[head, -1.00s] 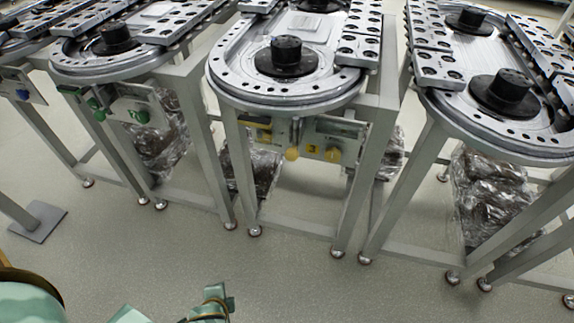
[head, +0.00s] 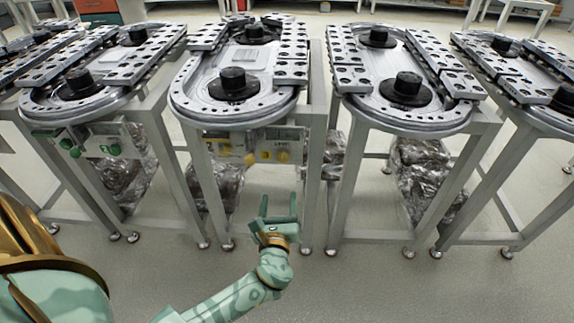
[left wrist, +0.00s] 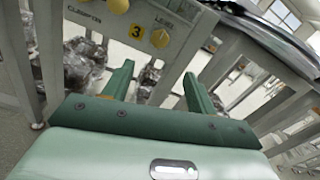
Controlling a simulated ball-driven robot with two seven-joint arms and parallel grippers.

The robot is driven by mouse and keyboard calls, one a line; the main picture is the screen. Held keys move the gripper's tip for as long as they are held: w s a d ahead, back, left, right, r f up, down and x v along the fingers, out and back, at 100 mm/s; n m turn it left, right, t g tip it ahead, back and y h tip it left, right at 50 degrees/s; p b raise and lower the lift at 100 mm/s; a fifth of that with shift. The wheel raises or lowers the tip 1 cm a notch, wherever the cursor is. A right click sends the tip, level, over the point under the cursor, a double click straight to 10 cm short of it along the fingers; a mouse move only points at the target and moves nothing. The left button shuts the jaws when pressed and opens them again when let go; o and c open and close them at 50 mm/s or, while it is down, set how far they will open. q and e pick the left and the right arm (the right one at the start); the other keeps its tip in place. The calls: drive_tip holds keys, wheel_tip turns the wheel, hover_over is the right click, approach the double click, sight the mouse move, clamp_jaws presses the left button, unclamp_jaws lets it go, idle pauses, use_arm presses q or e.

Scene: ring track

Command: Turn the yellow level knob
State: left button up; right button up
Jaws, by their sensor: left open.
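The yellow level knob (head: 283,156) is on the front panel under the second ring track from the left, below the label LEVEL and right of a yellow 3 tag. It also shows in the left wrist view (left wrist: 160,38), beyond my fingertips. Another yellow knob (head: 249,159) is left of the tag; it appears at the top in the left wrist view (left wrist: 118,6). My left gripper (head: 278,204) is open and empty, below and in front of the panel, apart from the knob. Its two fingers (left wrist: 158,69) point toward the panel. My right gripper is not in view.
The ring track (head: 180,101) overhangs the panel. Metal table legs (head: 315,190) stand close to the right of my left gripper. Plastic-wrapped bundles (head: 218,180) sit behind the legs. A similar panel with green knobs (head: 85,145) is at the left. The floor in front is clear.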

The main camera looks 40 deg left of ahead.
sight(283, 160)
use_arm(q)
drive_tip(key=b+x, duration=0.3)
drive_tip(key=x, duration=1)
drive_tip(key=shift+w+f, duration=0.15)
drive_tip(key=shift+f, duration=0.05)
drive_tip(key=shift+w+a+r, duration=0.15)
drive_tip(key=shift+w+a, duration=0.25)
drive_tip(key=shift+w, duration=0.15)
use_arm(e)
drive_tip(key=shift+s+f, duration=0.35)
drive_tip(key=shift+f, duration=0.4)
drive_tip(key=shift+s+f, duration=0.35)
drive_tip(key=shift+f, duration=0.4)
use_arm(q)
drive_tip(key=c, duration=1)
